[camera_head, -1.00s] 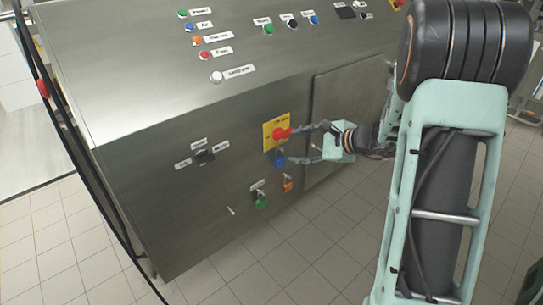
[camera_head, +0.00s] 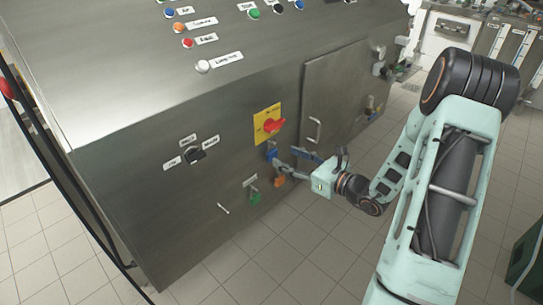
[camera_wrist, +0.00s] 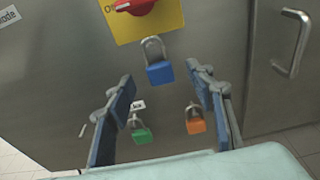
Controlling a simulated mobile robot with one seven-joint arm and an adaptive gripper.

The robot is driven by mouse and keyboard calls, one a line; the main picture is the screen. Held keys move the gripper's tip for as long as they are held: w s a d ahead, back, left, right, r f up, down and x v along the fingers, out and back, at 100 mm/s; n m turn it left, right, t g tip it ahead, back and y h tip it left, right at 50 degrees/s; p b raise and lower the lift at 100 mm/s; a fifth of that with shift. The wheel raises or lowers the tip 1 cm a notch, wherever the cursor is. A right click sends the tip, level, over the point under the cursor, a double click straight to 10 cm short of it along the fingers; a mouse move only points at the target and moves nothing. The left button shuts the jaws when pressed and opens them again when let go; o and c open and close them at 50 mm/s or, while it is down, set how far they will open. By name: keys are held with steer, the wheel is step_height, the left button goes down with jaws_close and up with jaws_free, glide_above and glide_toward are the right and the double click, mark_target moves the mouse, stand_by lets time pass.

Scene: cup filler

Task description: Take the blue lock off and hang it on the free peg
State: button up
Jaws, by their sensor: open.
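The blue lock (camera_head: 271,153) hangs by its shackle just below the yellow plate (camera_head: 266,125) with the red knob (camera_head: 273,125). In the wrist view the blue lock (camera_wrist: 160,73) is ahead of my gripper (camera_wrist: 163,88), near the gap between the fingertips. My gripper (camera_head: 284,162) is open and empty, with its fingers pointing at the panel. A bare peg (camera_head: 223,208) sticks out at the lower left; it also shows in the wrist view (camera_wrist: 82,130). A green lock (camera_head: 255,197) and an orange lock (camera_head: 279,181) hang to its right.
A black selector switch (camera_head: 196,154) sits left of the yellow plate. A door with a handle (camera_head: 315,130) is to the right. Buttons line the sloped top, and a dark cable runs down the left. Tiled floor (camera_head: 240,270) is open in front.

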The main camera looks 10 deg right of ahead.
mark_target(274, 152)
steer(key=b+x, duration=0.1)
steer(key=x, duration=0.4)
steer(key=shift+w+a+f, duration=0.15)
steer(key=shift+a+f, duration=0.05)
steer(key=shift+a, duration=0.1)
steer(key=shift+c, duration=0.6)
steer(key=c, duration=1.2)
steer(key=shift+r, duration=0.1)
steer(key=shift+r, duration=0.65)
steer(key=shift+s+d+r+p, duration=0.1)
steer(key=shift+s+d+p, duration=0.15)
steer(key=shift+p, duration=0.05)
steer(key=v, duration=0.5)
steer(key=f+p+v, duration=0.1)
steer(key=v, duration=0.5)
steer(key=f+v, duration=0.1)
steer(key=v, duration=0.5)
steer(key=shift+s+d+f+p, duration=0.1)
steer(key=shift+s+f+p, duration=0.2)
